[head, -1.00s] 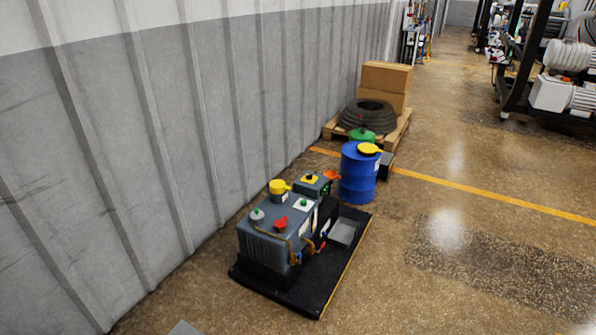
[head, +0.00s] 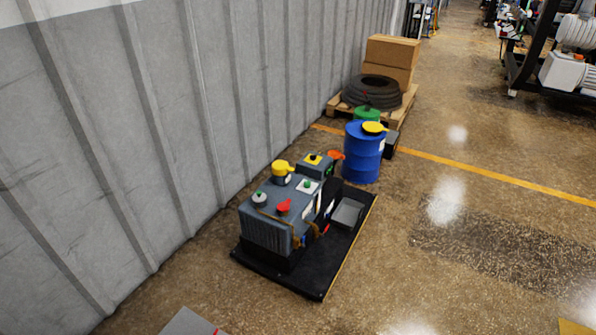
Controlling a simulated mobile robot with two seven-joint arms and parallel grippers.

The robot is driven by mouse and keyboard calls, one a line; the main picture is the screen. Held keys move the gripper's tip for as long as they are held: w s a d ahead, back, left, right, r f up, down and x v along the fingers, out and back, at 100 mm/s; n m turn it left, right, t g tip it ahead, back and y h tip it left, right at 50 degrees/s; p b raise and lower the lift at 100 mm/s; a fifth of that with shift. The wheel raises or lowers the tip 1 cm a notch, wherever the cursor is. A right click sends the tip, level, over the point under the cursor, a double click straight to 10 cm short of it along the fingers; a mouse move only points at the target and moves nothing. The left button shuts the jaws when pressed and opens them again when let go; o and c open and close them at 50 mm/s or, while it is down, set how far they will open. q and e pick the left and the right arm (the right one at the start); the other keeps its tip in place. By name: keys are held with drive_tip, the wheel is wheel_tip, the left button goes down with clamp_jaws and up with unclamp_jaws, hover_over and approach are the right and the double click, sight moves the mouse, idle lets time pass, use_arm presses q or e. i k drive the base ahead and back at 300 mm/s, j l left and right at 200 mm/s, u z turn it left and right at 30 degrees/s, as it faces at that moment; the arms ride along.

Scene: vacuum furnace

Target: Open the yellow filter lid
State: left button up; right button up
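The yellow filter lid (head: 282,167) sits on top of a short grey cylinder at the back left of the grey pump unit (head: 268,228). A small yellow tab sticks out from the lid to the right. The lid appears seated flat on the cylinder. The pump unit stands on a black base tray (head: 312,278) on the floor, near the corrugated wall. Neither of my grippers shows in the head view, so their state is hidden.
A blue drum (head: 363,155) with a yellow funnel (head: 375,127) stands behind the unit. Further back are a green container (head: 367,113), a tire (head: 372,91) and cardboard boxes (head: 392,55) on a pallet. The corrugated wall (head: 150,130) runs along the left. Floor on the right is open.

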sight(279, 168)
drive_tip(key=i+l+u, duration=0.15)
drive_tip(key=u, duration=1.3)
drive_tip(key=l+u, duration=0.95)
drive_tip(key=l, duration=0.3)
drive_tip(key=k+l+u, duration=0.2)
drive_tip(key=l, duration=0.25)
drive_tip(key=l+u, duration=0.15)
drive_tip(key=l, duration=0.35)
drive_tip(key=k+l+u, duration=0.2)
drive_tip(key=l, duration=0.25)
drive_tip(key=k+l, duration=0.1)
drive_tip(key=l, duration=0.25)
drive_tip(key=k+l, duration=0.15)
drive_tip(key=l, duration=0.2)
drive_tip(key=k+l, duration=0.1)
drive_tip(key=l, duration=0.25)
drive_tip(key=k+l+u, duration=0.1)
drive_tip(key=l, duration=0.25)
drive_tip(key=k+l, duration=0.15)
drive_tip(key=l, duration=0.2)
